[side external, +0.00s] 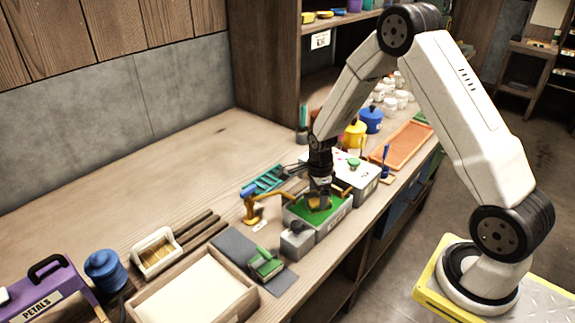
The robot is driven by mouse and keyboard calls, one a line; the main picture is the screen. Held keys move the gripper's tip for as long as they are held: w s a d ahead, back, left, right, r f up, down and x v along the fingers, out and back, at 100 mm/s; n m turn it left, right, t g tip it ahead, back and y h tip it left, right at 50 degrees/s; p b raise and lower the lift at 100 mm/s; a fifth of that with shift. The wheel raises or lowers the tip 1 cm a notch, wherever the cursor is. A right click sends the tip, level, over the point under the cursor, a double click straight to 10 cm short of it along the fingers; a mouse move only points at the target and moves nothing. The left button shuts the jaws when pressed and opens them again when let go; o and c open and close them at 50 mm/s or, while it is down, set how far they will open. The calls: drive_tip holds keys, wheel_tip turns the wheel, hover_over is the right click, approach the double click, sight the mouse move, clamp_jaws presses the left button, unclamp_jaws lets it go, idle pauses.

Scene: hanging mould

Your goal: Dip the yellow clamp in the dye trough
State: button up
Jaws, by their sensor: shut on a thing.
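My gripper (319,194) points down over the grey dye trough (334,225), which holds green dye (300,211). It is shut on a small yellow piece that looks like the yellow clamp (318,203). The clamp is at or just above the green surface, inside the trough's rim. The fingers partly hide it, and I cannot tell how far it is in the dye.
A yellow bent arm with a blue end (252,203) stands left of the trough. A grey block (297,240) is in front and a pale box (366,178) behind. A wooden tray (195,290) lies front left. The back-left bench is clear.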

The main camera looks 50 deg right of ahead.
drive_tip(key=shift+r, duration=1.55)
idle(0.5)
